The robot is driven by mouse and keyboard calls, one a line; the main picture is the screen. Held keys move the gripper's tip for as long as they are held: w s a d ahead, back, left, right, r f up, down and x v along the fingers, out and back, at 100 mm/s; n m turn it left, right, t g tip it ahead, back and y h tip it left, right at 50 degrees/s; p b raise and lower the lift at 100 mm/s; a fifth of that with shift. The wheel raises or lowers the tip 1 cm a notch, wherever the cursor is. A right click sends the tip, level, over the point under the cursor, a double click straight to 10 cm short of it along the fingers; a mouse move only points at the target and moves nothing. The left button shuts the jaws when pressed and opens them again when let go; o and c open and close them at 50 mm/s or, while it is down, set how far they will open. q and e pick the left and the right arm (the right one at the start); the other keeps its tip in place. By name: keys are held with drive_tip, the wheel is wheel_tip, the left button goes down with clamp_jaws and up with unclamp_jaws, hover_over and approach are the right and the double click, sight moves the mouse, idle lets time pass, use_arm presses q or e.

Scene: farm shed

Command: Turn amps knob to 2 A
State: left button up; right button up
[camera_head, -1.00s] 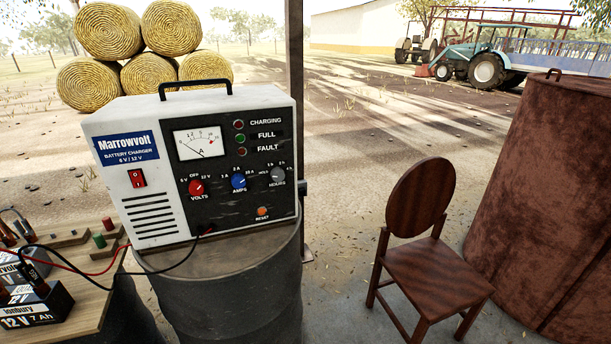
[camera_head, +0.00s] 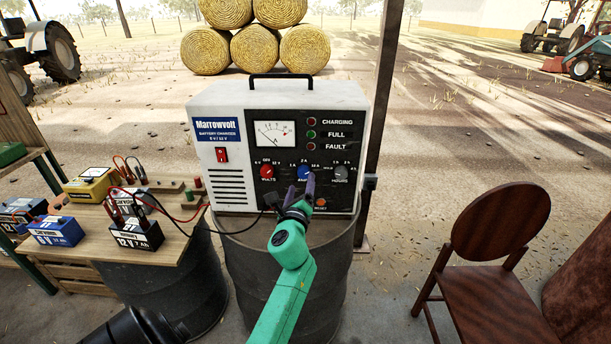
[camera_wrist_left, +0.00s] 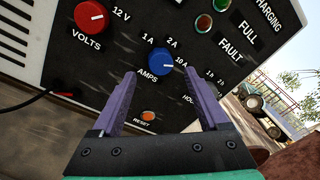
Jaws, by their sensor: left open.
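The battery charger (camera_head: 228,160) stands upright on a dark drum. Its blue amps knob (camera_head: 304,172) is in the middle of the black panel, partly hidden by my gripper in the head view. In the left wrist view, the amps knob (camera_wrist_left: 163,63) is plain, with marks 1 A, 2 A and 10 A around it. Its white pointer appears turned toward 10 A. My left gripper (camera_head: 301,185) is open in front of the knob, its purple fingers below and on either side of it in the wrist view. I cannot tell whether they touch it. My right gripper is out of view.
The red volts knob (camera_head: 267,172), grey hours knob (camera_head: 340,173) and orange reset button (camera_head: 321,202) are close by. A wooden table (camera_head: 185,243) with several batteries stands left. A wooden chair (camera_head: 490,260) is at right. A black cable hangs at the charger's front.

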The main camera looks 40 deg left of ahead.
sight(304, 175)
use_arm(q)
drive_tip(key=x, duration=0.3)
drive_tip(key=shift+w, duration=0.25)
drive_tip(key=shift+w+a, duration=0.3)
drive_tip(key=shift+a, duration=0.05)
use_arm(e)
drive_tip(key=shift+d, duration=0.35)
use_arm(q)
drive_tip(key=shift+d, duration=0.1)
clamp_jaws()
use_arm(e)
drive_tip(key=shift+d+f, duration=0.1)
